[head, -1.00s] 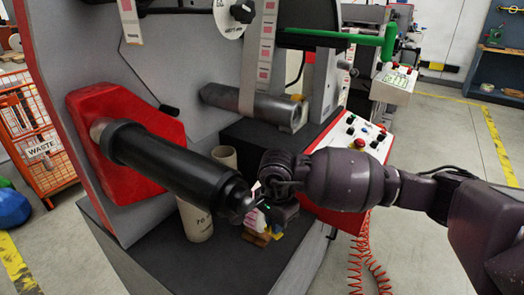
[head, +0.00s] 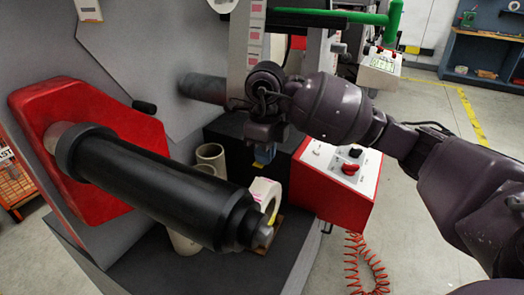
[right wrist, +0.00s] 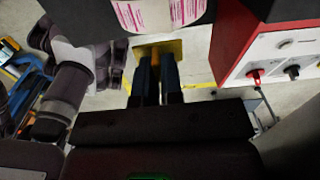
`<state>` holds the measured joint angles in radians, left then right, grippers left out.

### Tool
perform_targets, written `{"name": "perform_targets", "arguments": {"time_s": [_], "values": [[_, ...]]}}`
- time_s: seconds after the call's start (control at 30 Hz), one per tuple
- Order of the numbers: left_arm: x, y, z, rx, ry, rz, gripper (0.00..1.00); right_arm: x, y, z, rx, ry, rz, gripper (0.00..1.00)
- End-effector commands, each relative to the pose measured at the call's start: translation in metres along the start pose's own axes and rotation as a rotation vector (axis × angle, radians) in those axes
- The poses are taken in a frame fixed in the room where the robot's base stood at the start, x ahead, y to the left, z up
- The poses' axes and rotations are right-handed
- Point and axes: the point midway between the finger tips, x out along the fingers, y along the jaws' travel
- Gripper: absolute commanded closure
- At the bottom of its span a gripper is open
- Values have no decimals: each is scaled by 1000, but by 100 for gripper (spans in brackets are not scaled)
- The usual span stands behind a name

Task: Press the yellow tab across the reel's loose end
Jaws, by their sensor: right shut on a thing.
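The small white reel (head: 263,193) with pink labels stands on a wooden block on the dark deck, beyond the end of the black roller. Its pink-printed side shows at the top of the right wrist view (right wrist: 152,14). My right gripper (head: 265,157) points down above and a little behind the reel, apart from it in the head view. In the right wrist view its blue fingers (right wrist: 159,75) are shut on the yellow tab (right wrist: 146,48), which sticks out at the fingertips. The reel's loose end cannot be made out. My left gripper is not seen in the head view.
The large black roller (head: 150,190) juts out in front, left of the reel. Cardboard cores (head: 210,155) stand behind it. A red control box (head: 330,190) is close on the right of my gripper. A grey roller (head: 203,88) lies behind. A small yellow patch shows beside the reel.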

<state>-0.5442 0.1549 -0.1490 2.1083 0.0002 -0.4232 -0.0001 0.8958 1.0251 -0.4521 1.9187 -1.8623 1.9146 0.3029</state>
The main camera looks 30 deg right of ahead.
Motion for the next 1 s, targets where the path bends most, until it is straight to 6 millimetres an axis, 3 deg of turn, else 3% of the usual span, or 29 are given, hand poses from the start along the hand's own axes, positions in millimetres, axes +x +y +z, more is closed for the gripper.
{"name": "perform_targets", "arguments": {"time_s": [1.0], "values": [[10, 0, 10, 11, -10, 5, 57, 40, 0, 0, 4, 3, 2, 100]]}}
